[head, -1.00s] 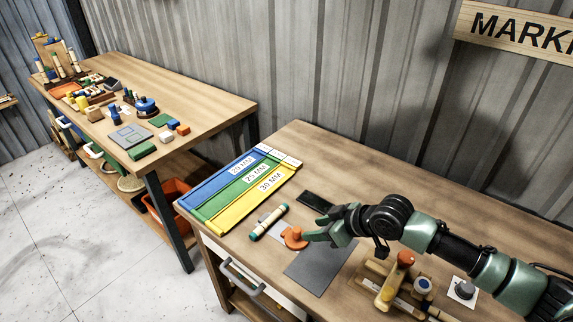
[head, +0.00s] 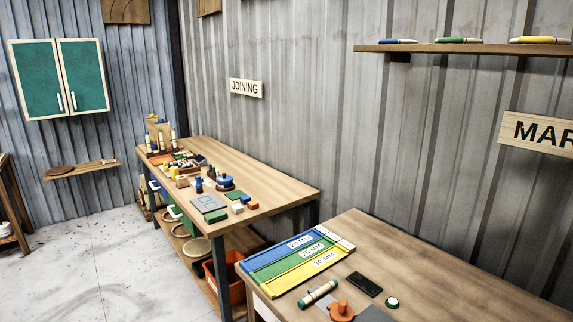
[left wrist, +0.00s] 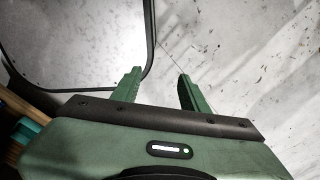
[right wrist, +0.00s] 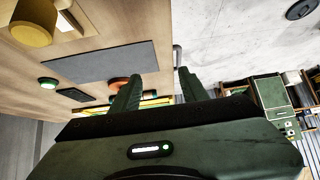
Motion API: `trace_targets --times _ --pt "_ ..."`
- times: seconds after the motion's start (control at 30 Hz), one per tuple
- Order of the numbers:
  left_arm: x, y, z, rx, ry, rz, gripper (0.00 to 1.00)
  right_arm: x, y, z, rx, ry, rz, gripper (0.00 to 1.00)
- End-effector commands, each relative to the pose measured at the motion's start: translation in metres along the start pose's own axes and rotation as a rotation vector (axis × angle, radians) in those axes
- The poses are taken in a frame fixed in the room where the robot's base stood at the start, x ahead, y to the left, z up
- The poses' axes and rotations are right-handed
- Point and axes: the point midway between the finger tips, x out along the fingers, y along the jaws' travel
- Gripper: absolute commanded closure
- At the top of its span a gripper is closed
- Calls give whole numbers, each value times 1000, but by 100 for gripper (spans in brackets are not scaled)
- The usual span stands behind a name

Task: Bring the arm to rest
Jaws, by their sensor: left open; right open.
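No arm shows in the head view now. My left gripper (left wrist: 157,80) is open in the left wrist view, with nothing between its two green fingers and pale floor beyond them. My right gripper (right wrist: 160,80) is open in the right wrist view, with nothing seen held. Beyond its fingers are the marking bench (right wrist: 120,25) and the pale floor. How high it hangs relative to the bench top I cannot tell.
The marking bench (head: 400,245) carries a striped colour board (head: 290,262), a rattan piece (head: 318,293), an orange tool (head: 341,311), a dark flat block (head: 364,284) and a green-topped button (head: 391,302). The joining bench (head: 265,180) stands behind left. Open floor (head: 100,260) lies left.

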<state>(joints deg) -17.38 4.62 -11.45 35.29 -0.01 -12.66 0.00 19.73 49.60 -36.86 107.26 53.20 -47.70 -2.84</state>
Motion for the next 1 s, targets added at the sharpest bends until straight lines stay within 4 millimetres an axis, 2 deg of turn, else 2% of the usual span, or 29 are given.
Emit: trace_targets --times 0.1,0.33,0.53,0.7,1.0 --pt "0 -1 -13 0 22 -2 56 5 -21 7 -7 -12 -18 56" --pt "0 -2 -14 0 22 -2 56 10 -69 25 -14 -44 -40 56" --pt "0 -1 -9 -1 14 -1 56 4 -114 49 16 -89 -29 56" --pt "0 0 -2 0 3 0 56 -16 -142 81 100 -157 33 56" --pt "0 0 -2 0 4 0 56 -66 -155 142 280 -313 180 56"
